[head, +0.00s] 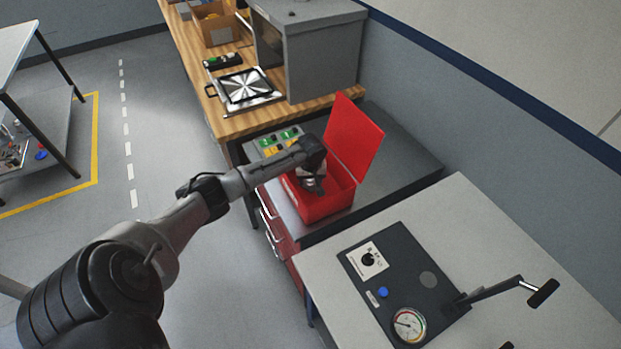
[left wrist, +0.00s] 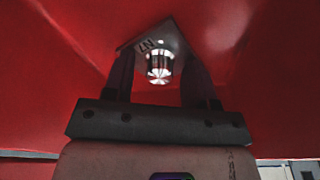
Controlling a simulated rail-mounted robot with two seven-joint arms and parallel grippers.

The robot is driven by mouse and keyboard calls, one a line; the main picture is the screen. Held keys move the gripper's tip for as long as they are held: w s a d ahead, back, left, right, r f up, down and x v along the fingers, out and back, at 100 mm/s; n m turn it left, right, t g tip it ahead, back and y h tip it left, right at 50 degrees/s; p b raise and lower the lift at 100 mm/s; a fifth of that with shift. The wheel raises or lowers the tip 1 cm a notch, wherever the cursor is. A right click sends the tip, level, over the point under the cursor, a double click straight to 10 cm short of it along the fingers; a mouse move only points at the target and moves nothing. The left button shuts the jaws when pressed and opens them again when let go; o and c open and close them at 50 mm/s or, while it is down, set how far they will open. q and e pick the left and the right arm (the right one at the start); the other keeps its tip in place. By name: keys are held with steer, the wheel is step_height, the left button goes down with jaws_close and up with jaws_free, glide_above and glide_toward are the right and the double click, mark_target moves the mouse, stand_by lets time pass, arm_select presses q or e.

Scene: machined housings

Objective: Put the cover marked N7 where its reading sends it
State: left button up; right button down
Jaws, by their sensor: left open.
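The cover marked N7 (left wrist: 147,45) lies inside the red bin (head: 334,203), whose lid (head: 354,137) stands open. The cover is a grey plate with a shiny round knob (left wrist: 159,67). My left gripper (left wrist: 159,80) reaches down into the bin with its fingers open, one on each side of the knob. In the head view the left gripper (head: 313,184) hides most of the bin's inside, and I cannot make out the cover there. My right gripper is not in view.
A dark test panel with a dial gauge (head: 408,325), blue button (head: 383,292) and lever (head: 497,289) sits on the near white table. A green and yellow tray (head: 276,142) lies beside the bin. A grey cabinet (head: 322,55) and framed plate (head: 246,87) occupy the wooden bench.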

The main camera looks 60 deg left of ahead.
mark_target(311, 187)
arm_select(q)
step_height(311, 187, up, 12)
steer(key=d+p, duration=0.1)
steer(key=p, duration=0.1)
steer(key=shift+s+d, duration=0.3)
steer(key=shift+s, duration=0.05)
steer(key=shift+r, duration=0.1)
steer(key=d+r+m+t+y, duration=0.25)
steer(key=d+m+t, duration=0.35)
steer(key=d+m, duration=1)
steer(key=s+d+f+g+h, duration=0.1)
steer(key=s+d+f+h, duration=0.1)
steer(key=s+d+f, duration=0.3)
steer(key=s+d+f+g+h, duration=0.2)
steer(key=s+d+f, duration=0.3)
steer(key=s+d, duration=0.8)
steer(key=shift+s+f+n, duration=0.2)
steer(key=shift+s+n, duration=0.2)
steer(key=shift+s, duration=3.65)
